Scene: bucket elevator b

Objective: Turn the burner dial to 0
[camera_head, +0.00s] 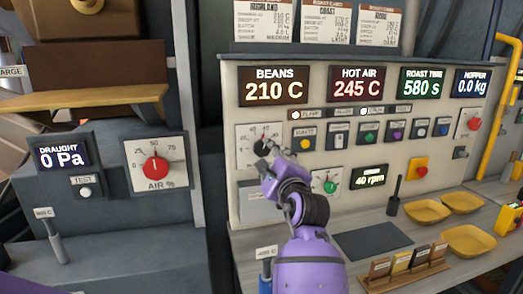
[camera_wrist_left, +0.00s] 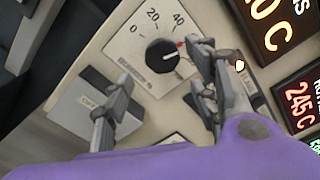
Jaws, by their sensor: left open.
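The burner dial is a black knob (camera_wrist_left: 161,57) on a white plate (camera_wrist_left: 133,32) marked 0, 20 and 40. In the left wrist view a pale pointer line on the knob points to the right, away from the 0, with a small red mark near the 40 side. In the head view the knob (camera_head: 262,146) is partly hidden by my left gripper (camera_head: 272,160). In the left wrist view my left gripper (camera_wrist_left: 158,70) is open, with one finger on each side of the knob. I cannot tell whether they touch it. My right gripper is not in view.
The panel has displays for beans (camera_head: 273,86) and hot air (camera_head: 358,84), several coloured buttons, a green dial (camera_head: 326,182) and a red button (camera_head: 418,169). Yellow trays (camera_head: 427,211) lie on the counter to the right. A red air dial (camera_head: 155,169) is to the left.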

